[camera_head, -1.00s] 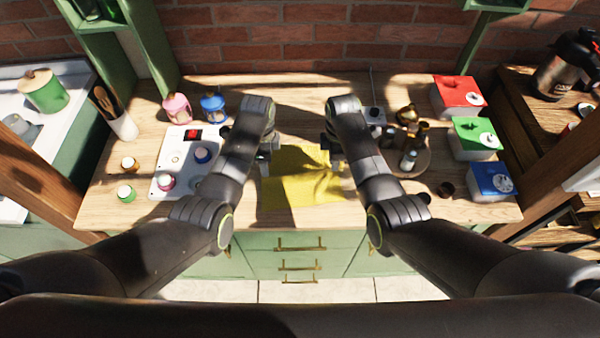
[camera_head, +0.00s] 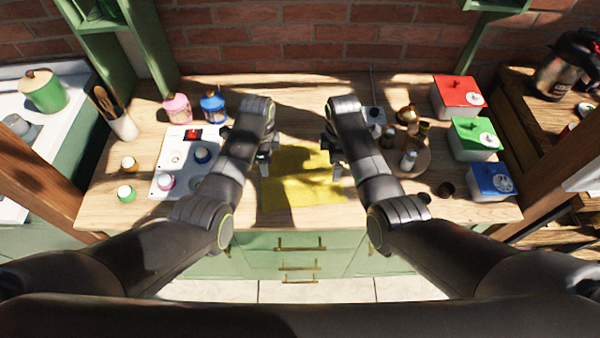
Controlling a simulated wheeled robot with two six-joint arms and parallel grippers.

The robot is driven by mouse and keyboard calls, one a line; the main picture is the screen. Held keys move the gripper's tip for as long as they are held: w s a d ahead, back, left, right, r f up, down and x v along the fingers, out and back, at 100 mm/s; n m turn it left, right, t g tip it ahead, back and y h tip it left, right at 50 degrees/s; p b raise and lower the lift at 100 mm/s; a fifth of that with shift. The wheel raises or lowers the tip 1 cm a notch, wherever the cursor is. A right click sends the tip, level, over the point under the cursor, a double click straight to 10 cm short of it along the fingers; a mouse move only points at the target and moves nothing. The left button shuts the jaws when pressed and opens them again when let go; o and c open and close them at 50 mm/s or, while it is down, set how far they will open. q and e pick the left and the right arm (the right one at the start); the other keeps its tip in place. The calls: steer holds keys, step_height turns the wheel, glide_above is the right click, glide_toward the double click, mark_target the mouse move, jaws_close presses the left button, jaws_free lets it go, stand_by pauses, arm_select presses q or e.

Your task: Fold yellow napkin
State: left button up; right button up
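The yellow napkin (camera_head: 300,182) lies on the wooden table between my two arms, near the front edge. The arms hide some of the napkin's side edges.
A white tray (camera_head: 164,182) with jars stands left of my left arm. A round tray (camera_head: 421,160) with bottles stands close to my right arm. Red (camera_head: 452,92), green (camera_head: 468,150) and blue (camera_head: 484,190) boxes line the right side. The table behind the napkin is clear.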

arm_select(q)
step_height(320, 180, up, 5)
steer(key=p, duration=0.4)
steer(key=shift+p, duration=0.4)
arm_select(e)
step_height(320, 180, up, 6)
steer(key=shift+f, duration=0.2)
